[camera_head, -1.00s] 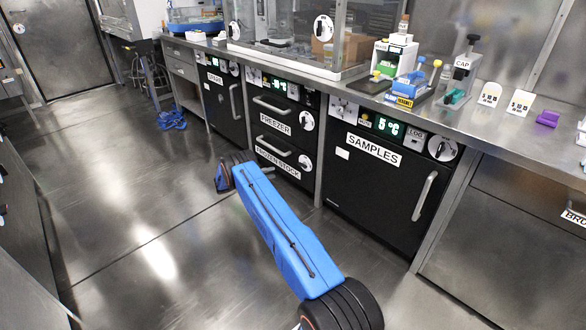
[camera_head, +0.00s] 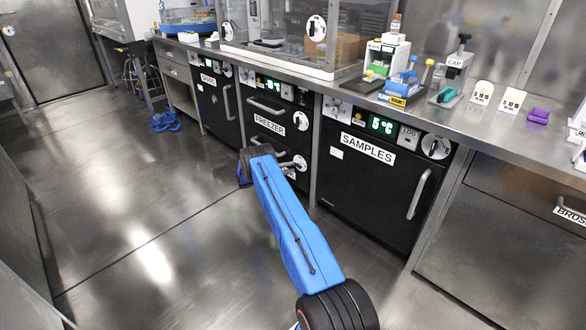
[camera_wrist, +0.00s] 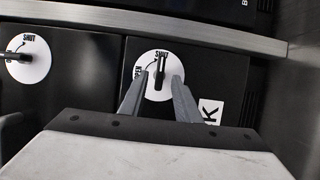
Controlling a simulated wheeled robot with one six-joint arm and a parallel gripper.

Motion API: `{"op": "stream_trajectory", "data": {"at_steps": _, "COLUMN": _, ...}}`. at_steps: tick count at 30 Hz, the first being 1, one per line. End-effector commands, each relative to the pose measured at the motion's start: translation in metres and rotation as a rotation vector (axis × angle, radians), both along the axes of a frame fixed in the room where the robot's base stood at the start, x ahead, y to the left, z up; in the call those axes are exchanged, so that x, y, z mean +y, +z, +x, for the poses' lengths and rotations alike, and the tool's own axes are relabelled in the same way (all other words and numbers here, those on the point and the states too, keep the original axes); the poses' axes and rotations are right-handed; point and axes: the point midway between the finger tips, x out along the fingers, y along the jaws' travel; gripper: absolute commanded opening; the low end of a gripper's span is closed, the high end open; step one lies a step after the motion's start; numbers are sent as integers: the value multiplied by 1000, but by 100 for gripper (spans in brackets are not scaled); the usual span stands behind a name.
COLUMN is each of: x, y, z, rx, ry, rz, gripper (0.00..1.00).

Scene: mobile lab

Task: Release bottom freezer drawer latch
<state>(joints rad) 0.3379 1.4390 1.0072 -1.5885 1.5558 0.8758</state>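The bottom freezer drawer's latch is a black lever on a round white dial (camera_wrist: 152,84) in the wrist view. Its lever lies in line with the SHUT mark; OPEN is printed to the left. The dial also shows in the head view (camera_head: 300,162), at the right of the lower drawer. My gripper (camera_wrist: 159,78) is open, with one finger on each side of the lever. I cannot tell whether either finger touches it. In the head view my arm hides much of the lower drawer and most of its label.
The SAMPLES door (camera_head: 370,180) stands right of the freezer. The bench (camera_head: 440,108) overhangs above. The floor (camera_head: 140,230) at left is clear.

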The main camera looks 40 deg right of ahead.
Motion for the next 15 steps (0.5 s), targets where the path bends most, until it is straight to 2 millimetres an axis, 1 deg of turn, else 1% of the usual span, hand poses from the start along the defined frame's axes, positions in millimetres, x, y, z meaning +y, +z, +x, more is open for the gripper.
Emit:
{"op": "stream_trajectory", "data": {"at_steps": 1, "x": -7, "y": 0, "z": -3, "rx": 0, "ry": -1, "rz": 0, "gripper": 30}}
{"op": "stream_trajectory", "data": {"at_steps": 3, "x": -14, "y": 0, "z": -5, "rx": 0, "ry": -1, "rz": -1, "gripper": 30}}
{"op": "stream_trajectory", "data": {"at_steps": 6, "x": -21, "y": 0, "z": -7, "rx": 0, "ry": 0, "rz": 0, "gripper": 30}}
{"op": "stream_trajectory", "data": {"at_steps": 15, "x": -26, "y": 0, "z": -8, "rx": 0, "ry": 1, "rz": 0, "gripper": 30}}
